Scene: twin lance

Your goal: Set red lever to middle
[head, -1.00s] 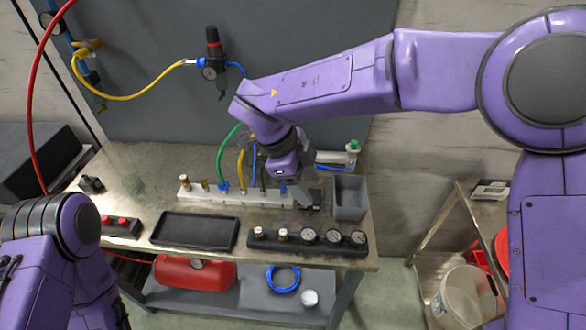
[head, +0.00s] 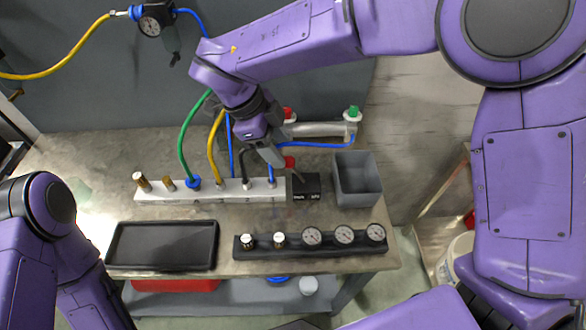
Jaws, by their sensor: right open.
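A small black box (head: 306,188) with pale labels on its front stands on the workbench, at the right end of the white manifold. The red lever (head: 290,162) shows as a small red end above the box, leaning to the left. My right gripper (head: 276,160) comes down from above and is open, just left of the red end. It partly hides the lever, and I cannot tell whether they touch. My left arm shows at the left edge, but its gripper is out of view.
A grey open bin (head: 357,180) stands right of the box. The white manifold (head: 212,193) with several hoses lies to its left. In front are a gauge block (head: 328,244) and a black tray (head: 162,246). A silver cylinder (head: 318,130) with red and green caps lies behind.

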